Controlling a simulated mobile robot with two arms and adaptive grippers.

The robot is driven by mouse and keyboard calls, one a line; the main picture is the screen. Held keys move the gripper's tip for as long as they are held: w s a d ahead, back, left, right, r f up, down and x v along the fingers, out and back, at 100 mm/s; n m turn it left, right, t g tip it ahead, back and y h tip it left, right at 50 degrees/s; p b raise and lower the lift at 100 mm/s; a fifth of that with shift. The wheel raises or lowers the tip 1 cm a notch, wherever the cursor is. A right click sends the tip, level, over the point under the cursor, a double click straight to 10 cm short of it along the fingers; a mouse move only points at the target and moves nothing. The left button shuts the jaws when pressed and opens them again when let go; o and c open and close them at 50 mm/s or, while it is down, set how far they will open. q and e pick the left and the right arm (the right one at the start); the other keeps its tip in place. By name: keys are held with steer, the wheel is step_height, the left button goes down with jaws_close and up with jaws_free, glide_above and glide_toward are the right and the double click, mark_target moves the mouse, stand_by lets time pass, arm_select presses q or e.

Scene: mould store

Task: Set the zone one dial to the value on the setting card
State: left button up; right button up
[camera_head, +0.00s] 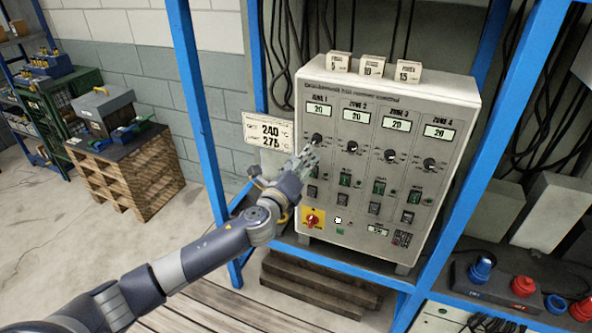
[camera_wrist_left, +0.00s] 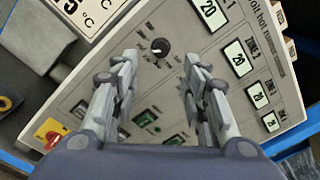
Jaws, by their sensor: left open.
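The grey controller box (camera_head: 340,91) has a row of dials, Zone 1 to Zone 4. The zone one dial (camera_head: 317,138) is a black knob under a display (camera_head: 318,109) reading 20. The setting card (camera_head: 268,132) is on the left and shows 240 °C above 275 °C; its small labels are not legible. My left gripper (camera_head: 309,155) is open in front of the panel, just below the zone one dial. In the left wrist view the dial (camera_wrist_left: 160,47) shows between and beyond the spread fingertips (camera_wrist_left: 160,62), with nothing held. My right gripper is not in view.
The other zone displays also read 20. Switches and a red-on-yellow main switch (camera_head: 313,219) sit low on the panel. Small blocks (camera_head: 373,67) stand on top of the box. Blue uprights (camera_head: 200,110) flank it.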

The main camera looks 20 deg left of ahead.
arm_select(q)
steer(key=shift+s+a, duration=0.1)
steer(key=shift+s, duration=1.9)
